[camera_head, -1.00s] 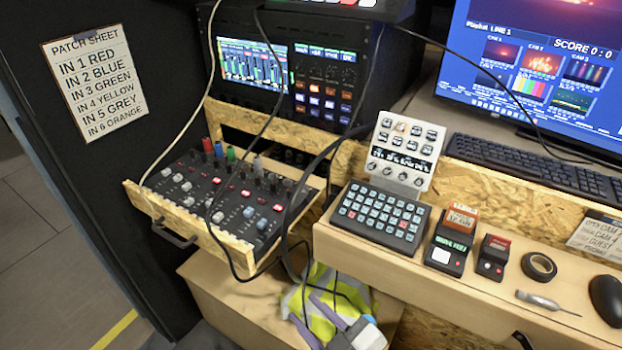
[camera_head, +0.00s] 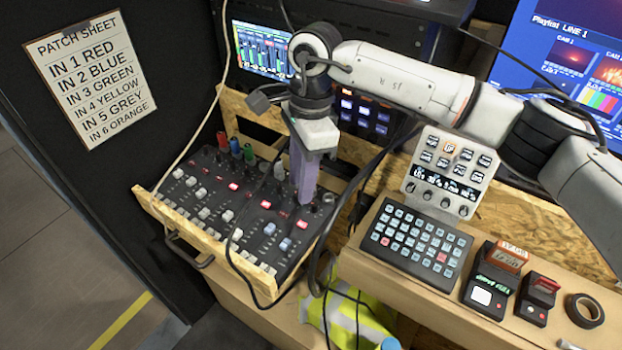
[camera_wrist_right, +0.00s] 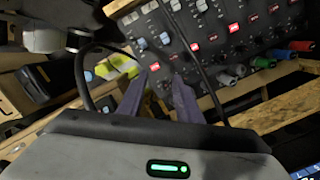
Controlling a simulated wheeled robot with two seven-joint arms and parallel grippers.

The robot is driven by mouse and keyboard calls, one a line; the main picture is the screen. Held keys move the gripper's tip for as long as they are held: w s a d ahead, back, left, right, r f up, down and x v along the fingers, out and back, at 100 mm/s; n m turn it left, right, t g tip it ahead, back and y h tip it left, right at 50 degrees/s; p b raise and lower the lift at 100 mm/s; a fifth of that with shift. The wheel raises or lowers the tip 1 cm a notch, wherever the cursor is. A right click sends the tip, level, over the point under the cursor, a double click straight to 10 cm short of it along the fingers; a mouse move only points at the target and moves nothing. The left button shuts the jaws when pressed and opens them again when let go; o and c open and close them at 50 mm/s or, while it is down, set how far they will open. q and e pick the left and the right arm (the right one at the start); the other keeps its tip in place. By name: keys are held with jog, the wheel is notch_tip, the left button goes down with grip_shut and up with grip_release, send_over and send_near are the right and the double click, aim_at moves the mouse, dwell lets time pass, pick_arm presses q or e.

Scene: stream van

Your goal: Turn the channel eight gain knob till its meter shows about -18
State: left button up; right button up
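The audio mixer (camera_head: 196,212) lies in a wooden pull-out drawer, with rows of knobs, lit red buttons and fader caps. It also shows in the right wrist view (camera_wrist_right: 215,70). My right gripper (camera_head: 304,198) points down over the mixer's right end, and its fingers hide some knobs. In the right wrist view, its two purple fingers (camera_wrist_right: 158,88) stand apart with nothing seen between them. I cannot tell which knob is the channel eight gain. The meter screen (camera_head: 262,50) shows green bars behind the drawer, partly covered by my arm; its figures are too small to read. My left gripper is out of view.
Loose black and white cables (camera_head: 232,245) cross the mixer and the drawer front. A button panel (camera_head: 412,238) and a tilted white control panel (camera_head: 446,170) stand on the desk to the right. A yellow vest (camera_head: 345,312) lies below.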

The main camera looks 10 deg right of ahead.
aim_at(315, 203)
jog(key=shift+t+h, duration=0.3)
jog(key=shift+h, duration=0.3)
jog(key=d+f, duration=0.1)
jog(key=f, duration=0.1)
jog(key=w+d+f+p, duration=0.1)
jog(key=f, duration=0.2)
jog(key=w+d+f, duration=0.1)
jog(key=f, duration=0.2)
jog(key=shift+f, duration=0.25)
grip_shut()
